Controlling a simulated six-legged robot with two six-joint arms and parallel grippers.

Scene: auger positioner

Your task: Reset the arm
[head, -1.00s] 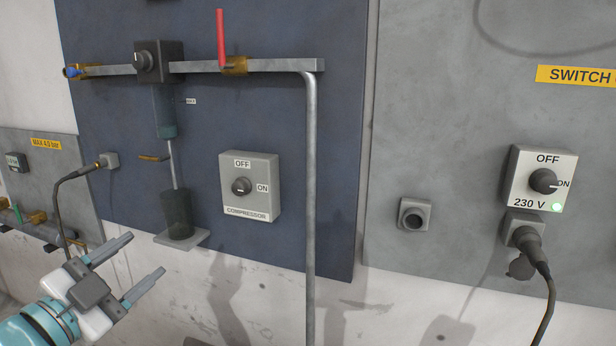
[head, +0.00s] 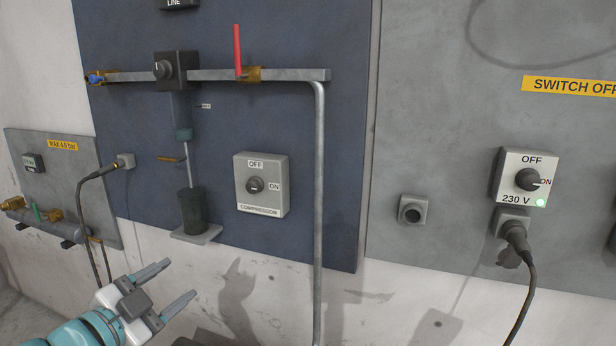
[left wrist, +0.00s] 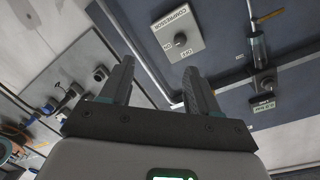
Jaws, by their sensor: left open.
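My left gripper (head: 180,280) shows at the lower left of the head view. Its two grey fingers are apart, with nothing between them, and point up to the right. It appears below the compressor switch box (head: 262,184) and touches nothing that I can see. In the left wrist view, the open fingers (left wrist: 158,68) stand in front of the panels, and the same compressor box (left wrist: 177,32) shows upside down near the top. My right gripper is in neither view.
The blue panel (head: 345,200) carries a pipe with a red lever (head: 238,50) and a dark cylinder (head: 193,208) on a small shelf. A 230 V switch (head: 524,178) with a green light and a plugged cable (head: 531,280) are at right. A hose (head: 90,190) hangs near my left arm.

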